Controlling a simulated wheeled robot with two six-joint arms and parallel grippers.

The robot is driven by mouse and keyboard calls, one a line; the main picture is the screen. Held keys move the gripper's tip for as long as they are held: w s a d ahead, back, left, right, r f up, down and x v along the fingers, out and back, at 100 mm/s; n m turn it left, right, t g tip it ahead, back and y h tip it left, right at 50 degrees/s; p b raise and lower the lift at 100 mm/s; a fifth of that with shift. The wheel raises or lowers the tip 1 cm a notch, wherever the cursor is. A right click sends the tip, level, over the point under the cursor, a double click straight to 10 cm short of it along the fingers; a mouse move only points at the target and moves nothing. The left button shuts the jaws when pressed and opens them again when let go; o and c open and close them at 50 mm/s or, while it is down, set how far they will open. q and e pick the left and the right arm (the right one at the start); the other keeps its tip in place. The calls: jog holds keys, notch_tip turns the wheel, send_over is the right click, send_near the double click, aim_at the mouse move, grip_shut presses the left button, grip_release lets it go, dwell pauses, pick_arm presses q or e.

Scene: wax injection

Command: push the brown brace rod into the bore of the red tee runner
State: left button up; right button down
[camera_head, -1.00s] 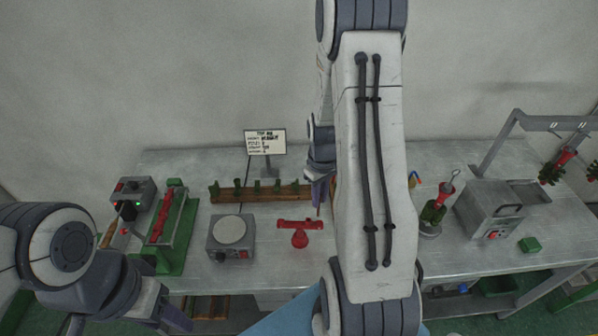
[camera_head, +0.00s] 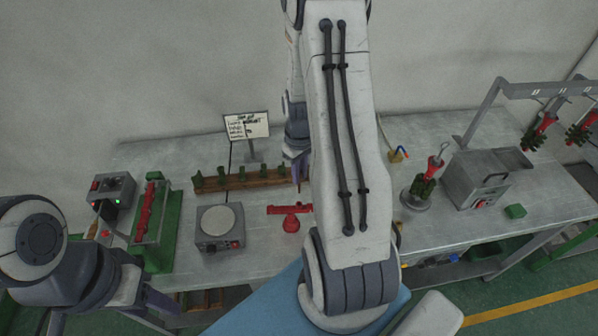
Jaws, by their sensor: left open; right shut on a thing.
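The red tee runner (camera_head: 291,221) lies on the grey bench, its crossbar at the back and its stem towards me. My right gripper (camera_head: 297,168) points down just behind the tee runner, near the right end of a wooden rack. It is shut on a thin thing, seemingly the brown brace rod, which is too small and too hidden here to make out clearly. My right arm covers the bench to the right of the tee. I cannot tell whether rod and tee touch. My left gripper (camera_head: 152,308) is open and empty at the lower left, in front of the bench.
The wooden rack (camera_head: 237,182) with several green pieces stands behind a hot plate (camera_head: 219,224). A green fixture with a red bar (camera_head: 146,213) and a control box (camera_head: 111,190) are at left.

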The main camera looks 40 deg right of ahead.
jog(key=shift+f+b, duration=1.5)
jog(key=shift+f, duration=0.7)
jog(key=shift+f+b, duration=1.05)
jog(key=shift+f, duration=0.5)
jog(key=c, duration=0.8)
grip_release()
jog(key=shift+o, duration=0.2)
jog(key=shift+r, duration=0.1)
notch_tip(320, 180, up, 10)
jog(key=shift+r+b, duration=0.15)
jog(key=shift+b, duration=1)
